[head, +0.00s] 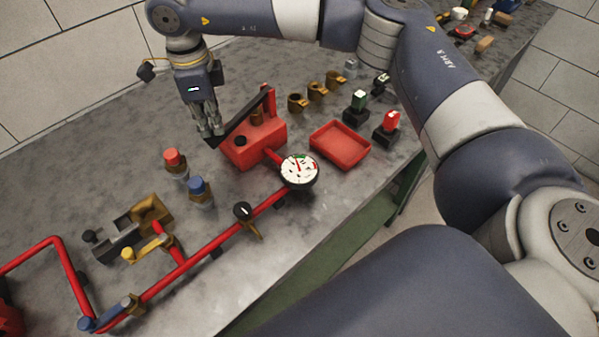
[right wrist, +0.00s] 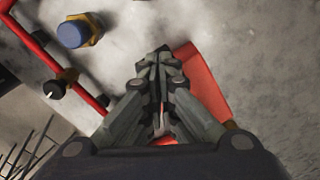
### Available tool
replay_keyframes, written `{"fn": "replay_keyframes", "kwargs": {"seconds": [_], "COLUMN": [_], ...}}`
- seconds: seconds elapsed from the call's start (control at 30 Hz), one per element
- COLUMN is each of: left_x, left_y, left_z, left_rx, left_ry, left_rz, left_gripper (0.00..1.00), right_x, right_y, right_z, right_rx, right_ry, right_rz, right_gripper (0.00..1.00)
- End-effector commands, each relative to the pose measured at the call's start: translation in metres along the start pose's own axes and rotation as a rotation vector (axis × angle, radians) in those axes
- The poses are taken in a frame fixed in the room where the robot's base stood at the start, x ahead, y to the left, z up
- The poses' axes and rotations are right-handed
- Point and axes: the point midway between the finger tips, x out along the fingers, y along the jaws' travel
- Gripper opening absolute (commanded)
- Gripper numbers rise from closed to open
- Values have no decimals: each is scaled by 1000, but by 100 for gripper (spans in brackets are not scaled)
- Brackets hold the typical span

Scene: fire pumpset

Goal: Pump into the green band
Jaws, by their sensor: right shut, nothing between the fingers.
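The red pump (head: 252,148) stands on the grey bench, with a lever arm (head: 245,118) running from its upright red post down to the left. My right gripper (head: 212,138) is shut and empty, pointing down at the lever's dark lower end; whether they touch I cannot tell. In the right wrist view its closed fingers (right wrist: 161,62) cover part of the red pump (right wrist: 205,88). The round white gauge (head: 299,169) is joined to the red pipe right of the pump. It has a small green band near the top; its needle is too small to read surely. My left gripper is not in view.
A red tray (head: 340,146) lies right of the pump. Red pipe (head: 190,258) with a black-knobbed valve (head: 243,212) runs along the front. Brass fittings (head: 298,102) stand behind.

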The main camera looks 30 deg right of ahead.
Motion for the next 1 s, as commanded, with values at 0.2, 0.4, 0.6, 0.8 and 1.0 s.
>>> {"fn": "replay_keyframes", "kwargs": {"seconds": [0.2, 0.4, 0.6, 0.8, 1.0], "left_x": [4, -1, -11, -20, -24], "left_y": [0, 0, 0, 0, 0], "left_z": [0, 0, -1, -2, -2], "left_rx": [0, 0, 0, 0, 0], "left_ry": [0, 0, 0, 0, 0], "left_rz": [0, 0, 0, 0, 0], "left_gripper": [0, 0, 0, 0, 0], "right_x": [6, -1, -19, -38, -46], "right_y": [2, 2, 1, 1, 1], "right_z": [1, 1, 1, 1, 1], "right_rx": [-3, -3, -2, -2, -2], "right_ry": [-1, -2, 0, -1, 0], "right_rz": [4, 4, 4, 3, 3], "right_gripper": [0, 0, 0, 0, 0]}}
